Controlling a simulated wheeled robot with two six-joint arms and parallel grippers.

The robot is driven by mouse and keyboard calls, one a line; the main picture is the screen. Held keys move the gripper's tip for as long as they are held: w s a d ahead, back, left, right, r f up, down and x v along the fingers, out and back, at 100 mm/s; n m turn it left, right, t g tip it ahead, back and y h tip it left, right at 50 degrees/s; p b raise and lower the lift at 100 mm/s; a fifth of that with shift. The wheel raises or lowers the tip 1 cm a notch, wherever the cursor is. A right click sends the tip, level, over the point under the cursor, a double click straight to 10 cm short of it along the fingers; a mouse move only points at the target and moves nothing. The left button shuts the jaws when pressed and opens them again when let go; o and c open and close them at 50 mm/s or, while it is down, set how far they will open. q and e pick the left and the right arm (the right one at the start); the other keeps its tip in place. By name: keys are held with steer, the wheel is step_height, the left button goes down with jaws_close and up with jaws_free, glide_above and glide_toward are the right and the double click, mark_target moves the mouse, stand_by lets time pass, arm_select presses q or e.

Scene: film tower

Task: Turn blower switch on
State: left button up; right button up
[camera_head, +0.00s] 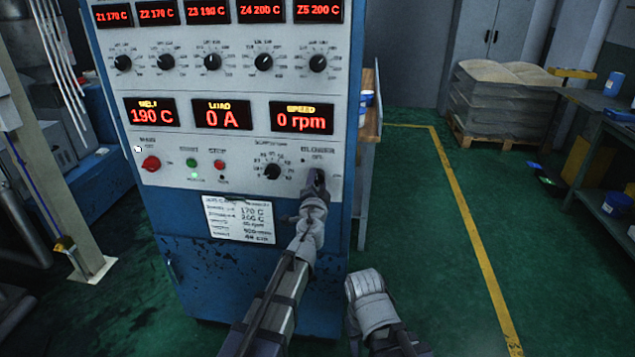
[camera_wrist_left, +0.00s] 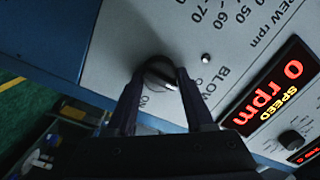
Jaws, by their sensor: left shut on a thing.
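The blower switch is a dark round knob (camera_wrist_left: 160,76) on the grey control panel, under the BLOWER label at the panel's lower right. My left gripper (camera_head: 315,180) reaches up to the panel there and covers the knob in the head view. In the left wrist view, its two dark fingers (camera_wrist_left: 158,95) are shut on the knob from both sides. A pale mark shows on the knob between the fingers. ON is printed beside the left finger, and OFF is partly hidden by the right finger. I cannot tell which setting the mark points to.
The control cabinet's panel (camera_head: 245,86) has red displays and several other knobs, including the screw-speed knob (camera_head: 271,171) just left of my gripper. The speed display (camera_head: 302,118) reads 0 rpm.

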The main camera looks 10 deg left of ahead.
arm_select(q)
jaws_close()
steer(key=m, duration=0.3)
steer(key=shift+f+m+b, duration=0.15)
steer(key=shift+m+b, duration=0.25)
steer(key=m, duration=0.4)
steer(key=shift+m+t+b, duration=0.3)
steer(key=shift+m, duration=0.1)
steer(key=m+h, duration=0.1)
steer(key=m, duration=0.4)
steer(key=shift+m, duration=0.3)
steer(key=shift+f+m+b, duration=0.1)
steer(key=shift+m+b, duration=0.2)
steer(key=shift+m, duration=2)
